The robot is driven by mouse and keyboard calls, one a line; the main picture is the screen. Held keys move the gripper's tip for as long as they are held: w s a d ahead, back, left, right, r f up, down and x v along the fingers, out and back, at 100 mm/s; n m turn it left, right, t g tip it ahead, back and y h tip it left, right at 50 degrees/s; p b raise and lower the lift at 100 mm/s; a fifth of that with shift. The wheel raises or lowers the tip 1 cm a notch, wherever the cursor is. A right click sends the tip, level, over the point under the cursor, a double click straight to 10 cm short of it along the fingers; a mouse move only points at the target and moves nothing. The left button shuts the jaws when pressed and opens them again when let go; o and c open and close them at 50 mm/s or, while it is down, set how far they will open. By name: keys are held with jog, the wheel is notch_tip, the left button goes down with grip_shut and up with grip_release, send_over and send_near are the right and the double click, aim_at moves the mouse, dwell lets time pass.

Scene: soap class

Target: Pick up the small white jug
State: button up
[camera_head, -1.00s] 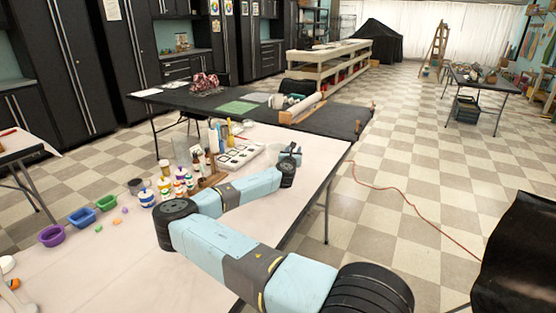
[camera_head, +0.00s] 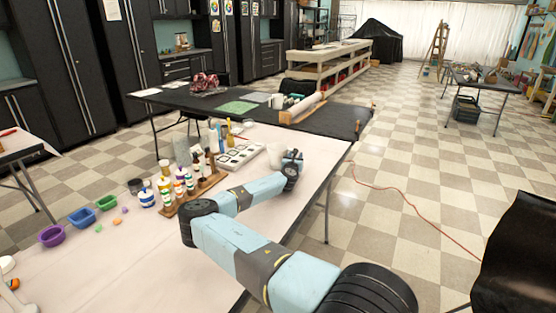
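A small whitish vessel (camera_head: 274,155), which looks like the small white jug, stands on the pale table beside the white mould tray. It is small in the picture and its handle cannot be made out. My gripper (camera_head: 293,157) is just right of it, at the far end of my blue arm. The wrist hides the fingers, so I cannot tell whether they are open or whether they touch the vessel.
The white mould tray (camera_head: 239,155) lies left of my gripper. A wooden rack (camera_head: 196,196) with small bottles stands close to my arm's elbow. A black table (camera_head: 340,122) stands behind.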

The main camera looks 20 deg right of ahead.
jog(key=shift+w+d, duration=0.35)
jog(key=shift+w, duration=0.15)
jog(key=shift+c, duration=0.2)
grip_shut()
